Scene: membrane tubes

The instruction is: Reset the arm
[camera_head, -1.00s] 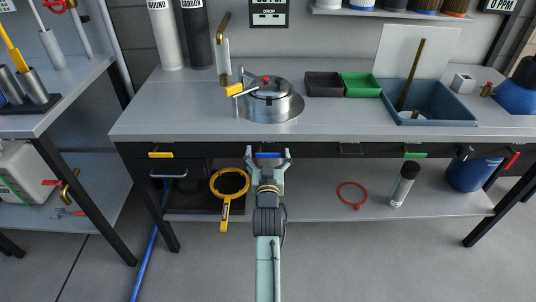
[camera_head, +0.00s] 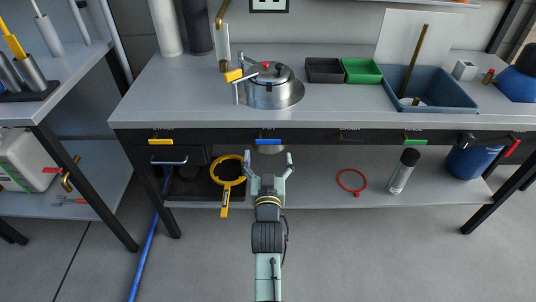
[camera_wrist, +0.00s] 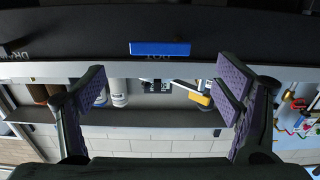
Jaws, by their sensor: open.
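My gripper (camera_head: 270,164) is open and empty in the head view, in front of the bench and below its front edge. Its two fingers stand apart, with the blue drawer handle (camera_head: 268,142) just beyond and above them. In the wrist view my gripper (camera_wrist: 162,90) also shows spread fingers with purple ridged pads and nothing between them. The blue handle (camera_wrist: 160,48) lies above the fingers there, apart from them.
A steel pot-like vessel (camera_head: 274,92) stands on the bench (camera_head: 190,105). A blue tub (camera_head: 440,98) and a green bin (camera_head: 361,70) are to the right. A yellow ring tool (camera_head: 229,170) and red ring (camera_head: 352,181) are below. The floor in front is clear.

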